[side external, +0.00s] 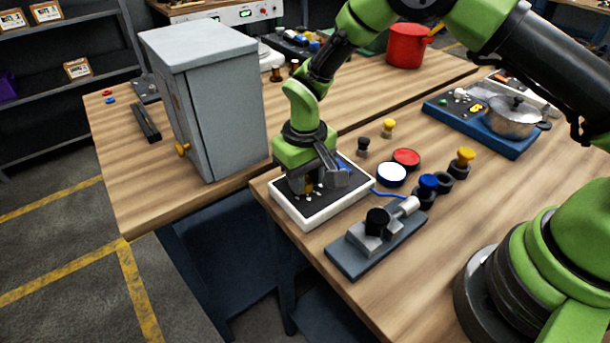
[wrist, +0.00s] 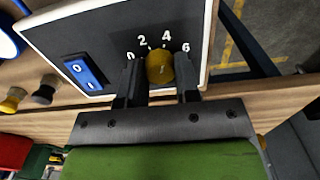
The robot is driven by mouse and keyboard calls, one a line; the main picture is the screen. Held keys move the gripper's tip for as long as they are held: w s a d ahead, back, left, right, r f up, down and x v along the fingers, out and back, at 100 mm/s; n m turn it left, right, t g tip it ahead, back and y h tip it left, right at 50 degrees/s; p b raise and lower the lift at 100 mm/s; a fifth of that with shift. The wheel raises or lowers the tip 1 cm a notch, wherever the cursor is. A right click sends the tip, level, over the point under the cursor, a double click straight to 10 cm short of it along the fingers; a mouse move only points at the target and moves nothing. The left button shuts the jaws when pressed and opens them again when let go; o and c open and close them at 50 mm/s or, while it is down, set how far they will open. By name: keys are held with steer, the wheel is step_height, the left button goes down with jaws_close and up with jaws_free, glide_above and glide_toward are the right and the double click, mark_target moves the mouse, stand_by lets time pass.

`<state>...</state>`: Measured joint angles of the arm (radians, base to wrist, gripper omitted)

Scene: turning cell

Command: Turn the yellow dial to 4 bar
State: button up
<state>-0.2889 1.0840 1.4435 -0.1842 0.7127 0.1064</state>
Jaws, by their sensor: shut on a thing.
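The yellow dial (wrist: 160,66) sits on a black panel (wrist: 85,32) with a white border, below the printed marks 0, 2, 4 and 6 in the wrist view. My gripper (wrist: 159,76) is shut on the dial, with one dark finger at each side. I cannot make out a pointer on the dial, so its reading is unclear. In the side external view my gripper (side external: 311,186) is low over the white-edged panel (side external: 322,216), and the dial is mostly hidden behind the fingers.
A blue rocker switch (wrist: 85,73) is beside the dial on the panel. In the side external view a grey cabinet (side external: 225,110) stands close to the left. A fixture on a grey plate (side external: 375,245) and red and white round buttons (side external: 406,157) are to the right.

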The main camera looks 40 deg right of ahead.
steer(key=o, duration=0.9)
step_height(320, 180, up, 9)
steer(key=shift+r, duration=0.5)
